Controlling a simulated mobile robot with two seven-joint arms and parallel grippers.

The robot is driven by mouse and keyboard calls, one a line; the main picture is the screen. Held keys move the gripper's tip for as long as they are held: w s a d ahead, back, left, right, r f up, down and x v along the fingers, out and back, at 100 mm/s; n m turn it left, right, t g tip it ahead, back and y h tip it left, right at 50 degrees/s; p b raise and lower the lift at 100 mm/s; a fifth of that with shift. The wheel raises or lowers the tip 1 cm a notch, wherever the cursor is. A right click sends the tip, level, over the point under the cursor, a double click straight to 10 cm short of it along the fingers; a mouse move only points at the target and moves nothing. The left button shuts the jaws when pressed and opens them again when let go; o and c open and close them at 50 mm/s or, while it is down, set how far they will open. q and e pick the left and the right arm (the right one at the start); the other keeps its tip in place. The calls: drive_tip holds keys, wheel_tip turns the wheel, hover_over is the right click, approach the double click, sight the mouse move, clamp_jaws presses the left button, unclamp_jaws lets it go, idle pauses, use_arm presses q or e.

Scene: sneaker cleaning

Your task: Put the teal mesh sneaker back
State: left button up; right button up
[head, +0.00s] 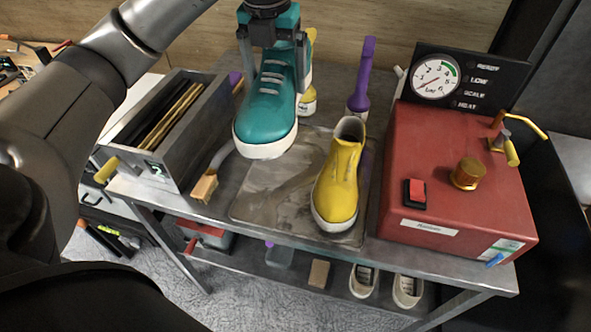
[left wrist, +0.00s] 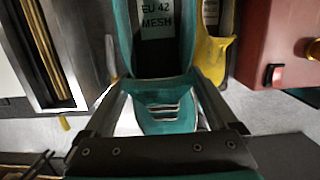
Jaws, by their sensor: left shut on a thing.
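The teal mesh sneaker (head: 265,112) has a white sole and grey laces, its toe pointing toward the front of the bench. My left gripper (head: 273,72) comes down from above with one finger on each side of the shoe and is shut on it. The shoe is over the rear left of the grey tray (head: 262,208); whether its sole touches anything is hard to tell. In the left wrist view the teal sneaker (left wrist: 166,122) lies between the fingers (left wrist: 158,95), and its insole label (left wrist: 157,18) reads EU 42 MESH. My right gripper is not in view.
A yellow slip-on (head: 338,185) stands on the tray's right; another yellow shoe (head: 308,100) is partly hidden behind the teal one. A red machine (head: 440,165) fills the right side. A grey bin (head: 180,120), wooden brush (head: 204,188) and purple-handled tool (head: 361,85) stand nearby.

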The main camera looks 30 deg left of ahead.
use_arm(q)
drive_tip(key=shift+a+f+b, duration=0.1)
drive_tip(key=shift+f+b, duration=0.8)
drive_tip(key=shift+f, duration=8.75)
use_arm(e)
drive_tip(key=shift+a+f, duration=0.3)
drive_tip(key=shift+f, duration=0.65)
use_arm(q)
drive_tip(key=shift+f, duration=0.1)
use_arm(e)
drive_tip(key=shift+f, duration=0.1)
use_arm(q)
drive_tip(key=o, duration=1.4)
drive_tip(key=shift+f, duration=0.1)
drive_tip(key=shift+r, duration=0.4)
drive_tip(key=r, duration=0.3)
drive_tip(key=s+r, duration=0.1)
drive_tip(key=r, duration=0.3)
drive_tip(key=r+p, duration=0.1)
drive_tip(key=r, duration=0.3)
drive_tip(key=shift+s+d+r, duration=0.25)
drive_tip(key=shift+s, duration=0.15)
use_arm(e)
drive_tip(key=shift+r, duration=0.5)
